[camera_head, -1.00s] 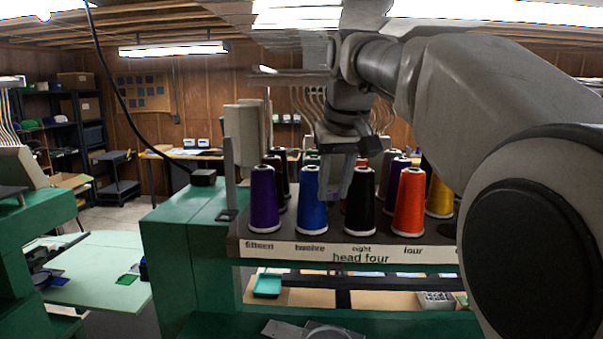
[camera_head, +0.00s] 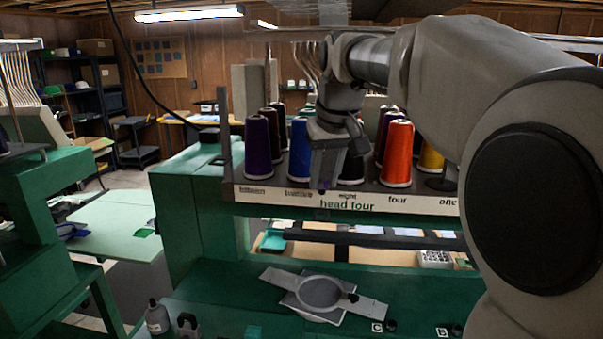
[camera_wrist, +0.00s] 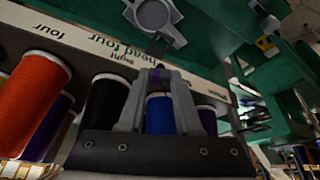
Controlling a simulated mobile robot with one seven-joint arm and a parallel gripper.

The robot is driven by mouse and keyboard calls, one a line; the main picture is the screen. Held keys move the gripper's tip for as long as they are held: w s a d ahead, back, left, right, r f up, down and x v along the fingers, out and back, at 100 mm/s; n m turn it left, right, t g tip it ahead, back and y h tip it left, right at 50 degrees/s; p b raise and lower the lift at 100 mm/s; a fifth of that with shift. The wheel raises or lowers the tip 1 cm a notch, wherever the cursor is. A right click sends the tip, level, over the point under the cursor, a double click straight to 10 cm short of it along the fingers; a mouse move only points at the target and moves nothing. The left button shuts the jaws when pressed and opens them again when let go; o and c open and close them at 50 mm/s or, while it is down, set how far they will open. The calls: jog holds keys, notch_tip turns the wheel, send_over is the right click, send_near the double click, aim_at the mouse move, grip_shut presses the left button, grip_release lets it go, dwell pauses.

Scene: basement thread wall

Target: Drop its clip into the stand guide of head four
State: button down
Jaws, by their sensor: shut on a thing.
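My gripper (camera_head: 324,182) points down in front of the spool rack marked "head four" (camera_head: 347,204), its fingertips near the label strip. In the wrist view my gripper (camera_wrist: 157,78) is shut on a small dark, purplish piece (camera_wrist: 159,73), probably the clip. Its shape is mostly hidden between the fingers. The arm and gripper cover parts of the blue cone (camera_head: 299,148) and the black cone (camera_head: 351,171). I cannot tell for sure which part is the stand guide. A grey hoop with two flat arms (camera_head: 272,276) lies on the green machine table below.
An orange cone (camera_head: 397,154) and a purple cone (camera_head: 257,150) stand on the rack beside my gripper. An upright post (camera_head: 224,130) rises at the rack's left end. A bottle (camera_head: 157,318) stands at the front left. The green table around the hoop is mostly clear.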

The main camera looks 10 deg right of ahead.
jog(key=shift+f+b, duration=2.25)
jog(key=shift+f, duration=0.6)
jog(key=shift+f, duration=0.15)
jog(key=c, duration=0.5)
grip_release()
jog(key=p+v, duration=0.2)
jog(key=v, duration=1.4)
jog(key=shift+m+t, duration=0.4)
jog(key=shift+t, duration=0.1)
jog(key=s+f, duration=0.6)
jog(key=f, duration=0.2)
jog(key=s+f, duration=0.7)
jog(key=f, duration=0.1)
jog(key=s+f, duration=0.6)
jog(key=f, duration=0.2)
jog(key=shift+s+a+f, duration=0.2)
jog(key=shift+s+f, duration=0.05)
